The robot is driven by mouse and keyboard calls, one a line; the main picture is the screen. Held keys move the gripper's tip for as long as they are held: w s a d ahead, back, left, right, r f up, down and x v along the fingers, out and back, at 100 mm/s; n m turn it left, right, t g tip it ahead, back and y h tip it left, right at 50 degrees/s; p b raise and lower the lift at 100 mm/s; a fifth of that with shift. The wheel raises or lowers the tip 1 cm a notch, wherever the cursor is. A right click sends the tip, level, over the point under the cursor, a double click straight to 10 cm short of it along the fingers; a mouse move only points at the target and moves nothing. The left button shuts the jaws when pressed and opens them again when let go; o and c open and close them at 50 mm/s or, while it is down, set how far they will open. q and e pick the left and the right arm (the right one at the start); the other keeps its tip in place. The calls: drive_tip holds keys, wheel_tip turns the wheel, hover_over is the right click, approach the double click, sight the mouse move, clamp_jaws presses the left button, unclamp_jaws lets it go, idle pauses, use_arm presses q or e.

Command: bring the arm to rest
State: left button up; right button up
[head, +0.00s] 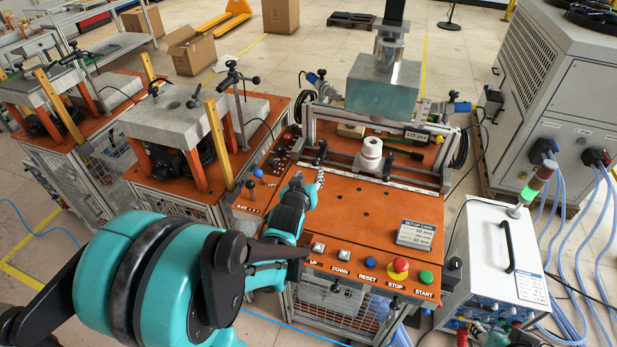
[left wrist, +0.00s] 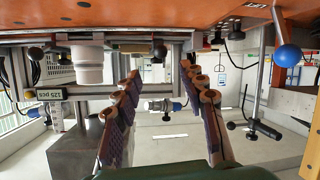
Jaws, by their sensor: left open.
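My left arm comes in from the lower left in the head view. Its left gripper (head: 308,182) is above the left part of the orange worktop (head: 345,205), by the blue-knobbed lever. In the left wrist view, which appears upside down, the two ridged fingers of the left gripper (left wrist: 160,72) stand apart with nothing between them. The white cylindrical part (head: 370,155) stands on the fixture beyond the gripper, apart from it; it also shows in the left wrist view (left wrist: 87,63). My right gripper is not seen.
A metal block (head: 383,85) hangs above the white part. Push buttons, including the red stop button (head: 400,266), line the worktop's front. A white power unit (head: 495,250) and cables are at right. Grey-topped stations (head: 190,115) stand at left. Two levers (head: 251,185) rise near the gripper.

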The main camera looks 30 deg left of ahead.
use_arm(q)
drive_tip(key=shift+d, duration=0.1)
idle(0.4)
drive_tip(key=s+d+m+g+h, duration=0.4)
drive_tip(key=s+d+m+g, duration=0.1)
drive_tip(key=s+d, duration=1.2)
drive_tip(key=shift+s+f+m+g+h, duration=0.3)
drive_tip(key=shift+s+m+g, duration=0.1)
drive_tip(key=shift+s+m, duration=0.25)
drive_tip(key=shift+o, duration=0.6)
drive_tip(key=shift+w+r, duration=0.15)
